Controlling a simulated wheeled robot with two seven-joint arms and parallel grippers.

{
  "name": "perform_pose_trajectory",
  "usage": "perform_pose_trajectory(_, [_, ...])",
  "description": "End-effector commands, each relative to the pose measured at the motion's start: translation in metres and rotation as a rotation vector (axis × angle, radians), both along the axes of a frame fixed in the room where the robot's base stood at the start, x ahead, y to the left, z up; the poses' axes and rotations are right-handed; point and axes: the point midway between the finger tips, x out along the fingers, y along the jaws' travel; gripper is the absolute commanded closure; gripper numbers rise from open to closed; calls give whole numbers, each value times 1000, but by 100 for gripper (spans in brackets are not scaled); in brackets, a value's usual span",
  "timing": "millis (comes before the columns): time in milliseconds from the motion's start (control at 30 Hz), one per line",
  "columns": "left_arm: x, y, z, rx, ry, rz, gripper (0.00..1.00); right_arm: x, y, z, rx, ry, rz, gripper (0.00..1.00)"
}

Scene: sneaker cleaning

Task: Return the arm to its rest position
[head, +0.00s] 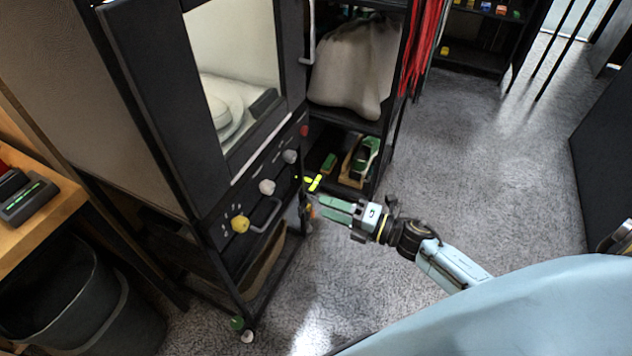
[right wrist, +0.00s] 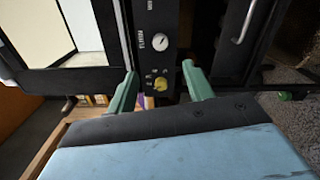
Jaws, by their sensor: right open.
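My right gripper (head: 338,209) reaches in from the right in the head view, in front of the black cabinet machine (head: 160,110). Its green fingers are apart with nothing between them. In the head view the yellow knob (head: 240,224) sits low on the panel, left of the gripper. Behind the machine's window (head: 240,45) lies a pale object whose shape I cannot make out fully. My left gripper does not show.
A shelf unit with a pale cloth bag (head: 355,65) and green items (head: 365,160) stands behind the gripper. A dark bin (head: 75,300) and a wooden table (head: 45,215) are at left. Grey carpet (head: 480,150) is clear at right.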

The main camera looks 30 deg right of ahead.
Motion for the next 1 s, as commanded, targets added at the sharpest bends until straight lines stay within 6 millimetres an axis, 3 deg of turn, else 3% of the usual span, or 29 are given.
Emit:
perform_pose_trajectory(167, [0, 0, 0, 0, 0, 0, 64, 0, 0, -1, 1, 3, -2, 48])
perform_pose_trajectory(267, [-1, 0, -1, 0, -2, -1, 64, -1, -5, -12, 36, 60, -43, 48])
perform_pose_trajectory(367, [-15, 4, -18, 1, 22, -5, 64, -8, -21, -45, 140, 227, -171, 48])
perform_pose_trajectory(467, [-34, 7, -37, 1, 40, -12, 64, -32, -44, -103, 295, 484, -382, 48])
perform_pose_trajectory(567, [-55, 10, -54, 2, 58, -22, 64, -76, -62, -163, 445, 741, -614, 48])
perform_pose_trajectory(700, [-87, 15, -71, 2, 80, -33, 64, -158, -76, -232, 605, 1047, -930, 48])
perform_pose_trajectory(833, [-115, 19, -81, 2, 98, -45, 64, -245, -79, -274, 710, 1274, -1216, 48])
perform_pose_trajectory(900, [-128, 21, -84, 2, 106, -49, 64, -286, -76, -287, 747, 1368, -1350, 48])
perform_pose_trajectory(1000, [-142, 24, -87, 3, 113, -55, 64, -334, -73, -298, 780, 1461, -1503, 48])
